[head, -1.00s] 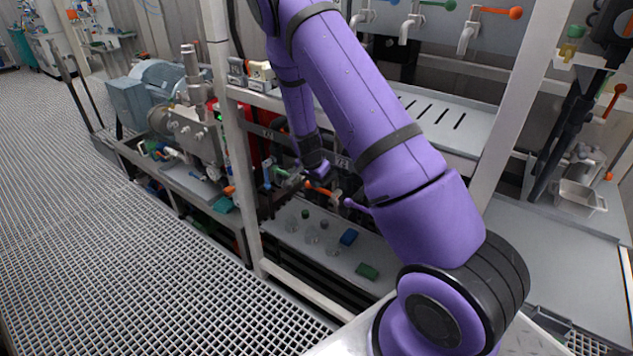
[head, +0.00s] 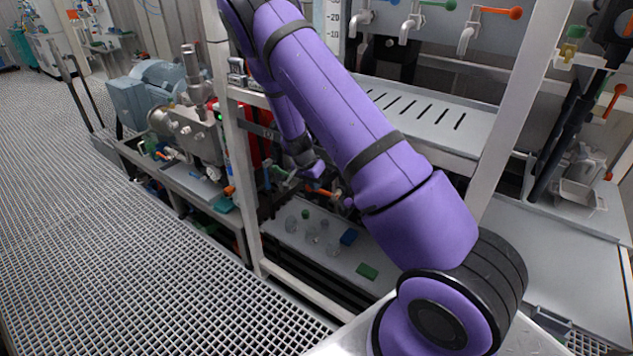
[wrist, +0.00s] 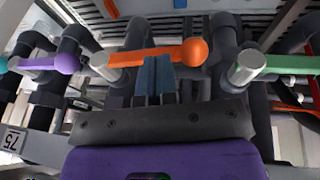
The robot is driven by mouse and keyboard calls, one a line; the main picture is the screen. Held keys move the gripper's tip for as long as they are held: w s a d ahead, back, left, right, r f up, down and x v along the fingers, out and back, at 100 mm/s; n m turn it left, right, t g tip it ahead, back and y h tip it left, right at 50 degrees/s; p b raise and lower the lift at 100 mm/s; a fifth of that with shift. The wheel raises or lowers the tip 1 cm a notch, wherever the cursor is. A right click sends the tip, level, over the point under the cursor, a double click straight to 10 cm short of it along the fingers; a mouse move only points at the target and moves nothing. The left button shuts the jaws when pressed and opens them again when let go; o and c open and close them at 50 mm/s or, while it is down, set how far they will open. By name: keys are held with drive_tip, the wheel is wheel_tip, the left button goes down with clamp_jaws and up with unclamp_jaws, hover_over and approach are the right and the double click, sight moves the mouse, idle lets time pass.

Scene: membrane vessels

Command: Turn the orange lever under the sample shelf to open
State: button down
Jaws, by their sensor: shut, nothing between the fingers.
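The orange lever (wrist: 140,57) lies crosswise in the wrist view, with its round knob (wrist: 194,52) on the right and a metal pivot at its left end. My gripper (wrist: 154,62) is shut and empty. Its blue-grey fingertips overlap the lever's bar, left of the knob; I cannot tell whether they touch it. In the head view the orange lever (head: 318,190) shows low behind the frame, close to my purple wrist. The fingertips are not clear there.
A purple lever (wrist: 50,63) is left of the orange one in the wrist view, and a green lever (wrist: 290,65) is right. Dark pipes crowd around them. Below, in the head view, a shelf (head: 325,262) holds clear glassware, a blue block (head: 349,237) and a green block (head: 367,271).

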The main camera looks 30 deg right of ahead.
drive_tip(key=shift+w+f+g+h, duration=0.15)
drive_tip(key=shift+f+g+h, duration=0.25)
drive_tip(key=shift+f+g, duration=1.05)
drive_tip(key=shift+f+t, duration=0.25)
drive_tip(key=shift+f, duration=0.15)
